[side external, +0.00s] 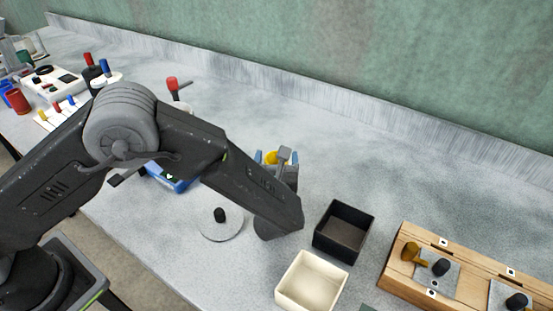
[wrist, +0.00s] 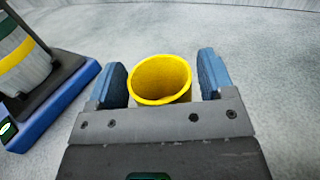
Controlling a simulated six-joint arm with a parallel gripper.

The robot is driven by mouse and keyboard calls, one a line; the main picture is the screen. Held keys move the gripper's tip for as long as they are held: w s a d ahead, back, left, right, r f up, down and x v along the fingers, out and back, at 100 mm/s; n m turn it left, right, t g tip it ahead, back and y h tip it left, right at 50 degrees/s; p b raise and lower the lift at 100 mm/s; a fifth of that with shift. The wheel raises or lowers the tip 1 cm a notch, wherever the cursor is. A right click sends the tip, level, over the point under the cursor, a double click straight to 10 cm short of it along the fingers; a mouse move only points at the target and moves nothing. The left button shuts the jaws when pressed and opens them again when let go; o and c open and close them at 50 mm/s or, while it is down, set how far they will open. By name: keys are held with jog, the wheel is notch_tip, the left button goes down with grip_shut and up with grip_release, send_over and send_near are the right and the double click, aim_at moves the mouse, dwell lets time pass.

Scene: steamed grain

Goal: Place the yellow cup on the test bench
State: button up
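The yellow cup (wrist: 160,80) stands between the two blue fingers of my gripper (wrist: 163,78) in the wrist view, its open rim visible and its inside looking empty. The fingers are apart, with a thin gap on the right and the left one very close to the cup. In the side view the cup (side external: 270,157) is a small yellow patch between the fingertips of my gripper (side external: 277,157), mostly hidden by my arm. I cannot tell which thing is the test bench; a grey worktop (side external: 330,150) runs under everything.
A black box (side external: 345,230) and a cream box (side external: 311,282) stand right of my arm, beside a wooden fixture (side external: 400,272) with knobs. A round plate with a black knob (side external: 220,216) lies left. A blue-based device (wrist: 45,110) stands close on the left. The back wall side is clear.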

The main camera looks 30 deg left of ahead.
jog(key=shift+o, duration=0.6)
jog(key=shift+r, duration=0.15)
jog(key=shift+s+d, duration=0.15)
jog(key=shift+s, duration=0.1)
jog(key=v, duration=0.7)
jog(key=s+a+r+n+g+y, duration=0.1)
jog(key=s+a+r+n+g, duration=0.2)
jog(key=a+r+n+g, duration=0.35)
jog(key=s+a+r+n+g, duration=0.35)
jog(key=a+n, duration=0.35)
jog(key=a, duration=0.3)
jog(key=s+a+r+n+h, duration=0.1)
jog(key=s+r+n+h, duration=0.3)
jog(key=s+n, duration=0.3)
jog(key=s+a+r+n+h, duration=0.1)
jog(key=s+r+n+h, duration=0.3)
jog(key=s+n, duration=0.4)
jog(key=shift+s+a+n+h, duration=0.15)
jog(key=shift+s+n+h, duration=0.15)
jog(key=shift+n+h, duration=0.6)
